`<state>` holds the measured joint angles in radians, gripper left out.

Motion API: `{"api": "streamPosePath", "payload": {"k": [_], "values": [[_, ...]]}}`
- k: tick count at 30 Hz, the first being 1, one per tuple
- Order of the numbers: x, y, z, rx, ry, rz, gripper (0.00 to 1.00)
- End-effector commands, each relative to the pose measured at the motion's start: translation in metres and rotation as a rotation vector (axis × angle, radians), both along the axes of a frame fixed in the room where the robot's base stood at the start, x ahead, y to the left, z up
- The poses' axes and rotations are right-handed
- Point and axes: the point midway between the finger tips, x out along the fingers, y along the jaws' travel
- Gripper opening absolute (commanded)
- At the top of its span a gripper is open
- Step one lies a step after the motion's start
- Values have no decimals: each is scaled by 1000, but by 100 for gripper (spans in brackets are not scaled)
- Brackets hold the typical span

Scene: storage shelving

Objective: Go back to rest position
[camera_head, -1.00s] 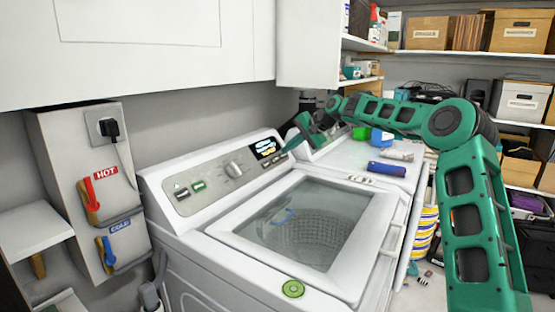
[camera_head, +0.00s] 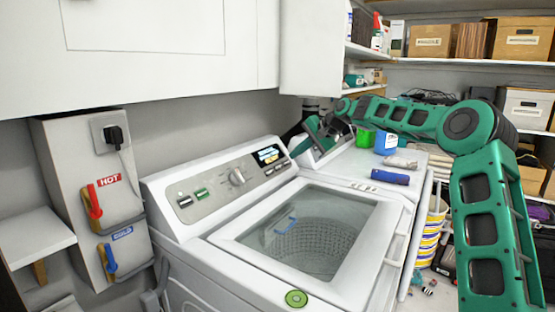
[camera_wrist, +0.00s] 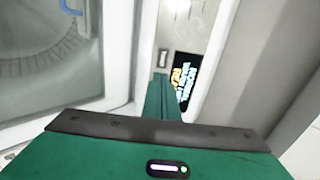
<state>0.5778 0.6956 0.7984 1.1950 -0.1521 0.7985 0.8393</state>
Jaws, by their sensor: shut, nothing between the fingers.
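My gripper (camera_head: 294,150) is at the far end of my green arm, over the right end of the washing machine's control panel (camera_head: 215,183). In the wrist view my gripper (camera_wrist: 157,88) shows its green fingers together with nothing between them. They point toward the lit display (camera_wrist: 186,78) on that panel, which also shows in the head view (camera_head: 268,155). The washing machine (camera_head: 240,262) has its glass lid (camera_head: 320,225) down. I cannot tell whether the fingertips touch the panel.
A white wall cabinet (camera_head: 170,50) hangs above. Shelves with boxes (camera_head: 522,39) stand at the right. Hot and cold valves (camera_head: 93,202) are at the left.

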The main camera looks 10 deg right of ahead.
Motion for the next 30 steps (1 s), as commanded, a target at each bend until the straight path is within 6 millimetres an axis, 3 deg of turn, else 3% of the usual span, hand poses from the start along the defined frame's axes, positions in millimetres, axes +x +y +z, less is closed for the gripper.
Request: {"api": "streamPosePath", "payload": {"k": [4, 7, 14, 23, 30], "values": [[-32, 6, -12, -117, 30, 40, 0], [-68, 0, -25, -237, 65, 74, 0], [-164, -38, -48, -478, 166, 123, 0], [-311, -106, -57, -677, 308, 141, 0], [-443, -148, -69, -730, 414, 144, 0]]}}
